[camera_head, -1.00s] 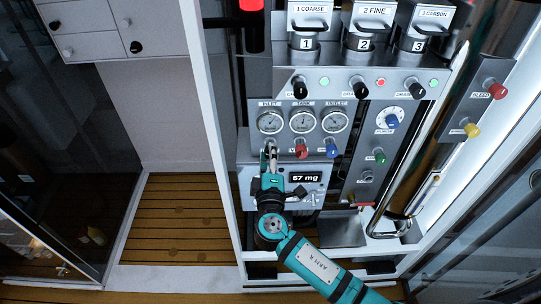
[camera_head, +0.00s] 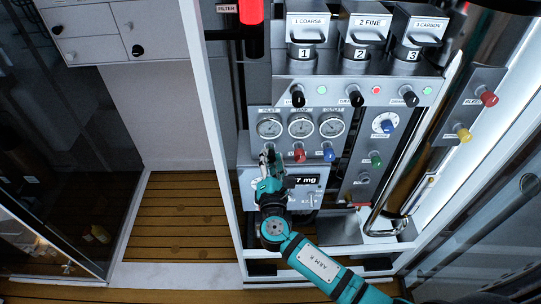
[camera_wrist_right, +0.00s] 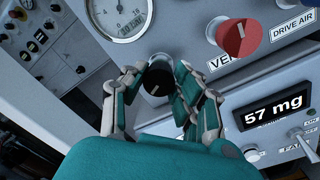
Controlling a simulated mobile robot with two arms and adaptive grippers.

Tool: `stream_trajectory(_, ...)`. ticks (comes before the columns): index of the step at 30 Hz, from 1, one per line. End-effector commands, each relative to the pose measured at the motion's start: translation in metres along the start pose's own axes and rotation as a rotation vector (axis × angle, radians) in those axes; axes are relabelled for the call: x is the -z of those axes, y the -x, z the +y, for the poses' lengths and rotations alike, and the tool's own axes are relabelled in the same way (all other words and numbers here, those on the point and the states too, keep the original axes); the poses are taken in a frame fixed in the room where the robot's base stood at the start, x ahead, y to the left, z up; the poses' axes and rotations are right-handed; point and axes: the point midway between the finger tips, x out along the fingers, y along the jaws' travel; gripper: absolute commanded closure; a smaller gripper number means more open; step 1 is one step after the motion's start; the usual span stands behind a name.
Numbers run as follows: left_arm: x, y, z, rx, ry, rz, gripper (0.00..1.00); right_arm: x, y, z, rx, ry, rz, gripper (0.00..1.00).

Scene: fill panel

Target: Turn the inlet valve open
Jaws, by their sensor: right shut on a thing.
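My right gripper (camera_head: 268,158) reaches up to the left end of the knob row under the gauges. In the right wrist view its fingers (camera_wrist_right: 157,85) are closed around a black knob (camera_wrist_right: 158,74) with a white pointer line. The knob sits below a round gauge (camera_wrist_right: 122,12); its own label is hidden. My left gripper is not in view.
Right of the gripper are the red knob (camera_head: 299,155) and a blue knob (camera_head: 329,154). A display (camera_wrist_right: 274,112) reads 57 mg, with a toggle switch (camera_wrist_right: 303,139) below. Filter housings (camera_head: 306,35) stand above. A curved metal pipe (camera_head: 403,165) runs at the right.

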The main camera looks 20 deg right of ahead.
Motion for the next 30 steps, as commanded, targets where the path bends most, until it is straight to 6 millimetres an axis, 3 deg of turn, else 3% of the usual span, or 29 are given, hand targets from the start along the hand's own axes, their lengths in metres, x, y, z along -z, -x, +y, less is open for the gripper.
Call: stream_trajectory(30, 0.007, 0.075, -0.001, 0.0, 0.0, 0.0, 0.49, -0.002, 0.0, 0.004, -0.015, 0.964, 0.049, 1.0)
